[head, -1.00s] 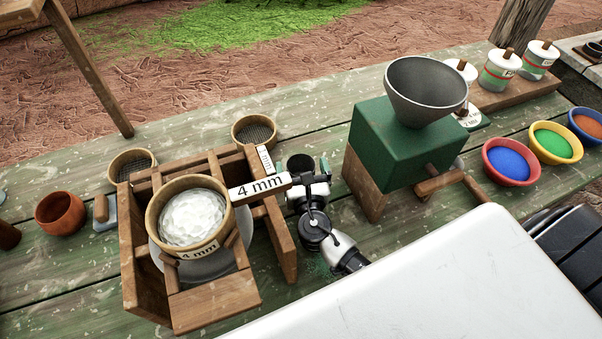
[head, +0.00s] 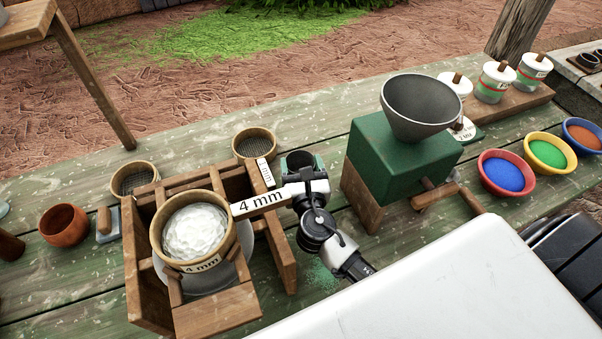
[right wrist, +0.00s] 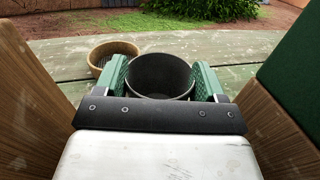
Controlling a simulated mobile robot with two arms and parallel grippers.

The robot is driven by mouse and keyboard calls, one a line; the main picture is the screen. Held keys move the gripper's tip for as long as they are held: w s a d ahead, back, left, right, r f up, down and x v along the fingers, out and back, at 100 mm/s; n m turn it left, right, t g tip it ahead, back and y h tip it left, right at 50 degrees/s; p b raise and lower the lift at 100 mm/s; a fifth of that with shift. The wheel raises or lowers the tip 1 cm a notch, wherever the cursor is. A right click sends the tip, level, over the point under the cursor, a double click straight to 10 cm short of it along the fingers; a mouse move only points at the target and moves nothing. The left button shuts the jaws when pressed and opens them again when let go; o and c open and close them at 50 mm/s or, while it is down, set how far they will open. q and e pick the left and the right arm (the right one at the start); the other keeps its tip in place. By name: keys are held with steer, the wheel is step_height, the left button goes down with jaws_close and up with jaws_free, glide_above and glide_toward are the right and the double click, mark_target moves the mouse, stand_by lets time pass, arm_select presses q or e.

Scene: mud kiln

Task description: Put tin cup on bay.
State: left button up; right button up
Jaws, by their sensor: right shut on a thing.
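The tin cup (head: 299,162) is a dark grey, open-topped cylinder. My right gripper (head: 305,170) is shut on it and holds it upright between the wooden frame and the green grinder. In the right wrist view the cup (right wrist: 160,76) sits between the two green finger pads, its dark inside showing. Its base is hidden, so I cannot tell its exact height above the table. No part is clearly marked as the bay; the green grinder (head: 390,160) with its grey hopper (head: 420,108) stands right of the cup. My left gripper is out of view.
Left of the cup, a wooden frame (head: 282,255) carries a "4 mm" sieve (head: 197,262) of white material. Smaller sieves (head: 254,142) stand behind. Blue (head: 503,173), green (head: 548,155) and orange-brown (head: 582,135) filled bowls and lidded jars (head: 496,80) are at right. A brown pot (head: 64,226) is at left.

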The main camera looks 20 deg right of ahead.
mark_target(301, 155)
steer(key=s+a+r+n+y, duration=0.2)
steer(key=s+r+y, duration=0.3)
steer(key=s+r, duration=0.3)
steer(key=s+n, duration=0.1)
steer(key=s, duration=0.2)
steer(key=shift+r+t+p, duration=0.2)
steer(key=shift+t+p, duration=0.1)
steer(key=shift+p, duration=0.1)
steer(key=shift+h, duration=0.5)
steer(key=w+d+f+b, duration=0.1)
steer(key=w+f+b, duration=0.1)
steer(key=w+f, duration=0.1)
steer(key=w+f+b, duration=0.3)
steer(key=w, duration=0.1)
steer(key=w+d+f+b, duration=0.1)
steer(key=w+f+b, duration=0.1)
steer(key=w+f, duration=0.2)
steer(key=shift+w+d, duration=0.3)
steer(key=shift+d, duration=0.05)
steer(key=shift+f+b, duration=1.05)
steer(key=shift+f, duration=1.15)
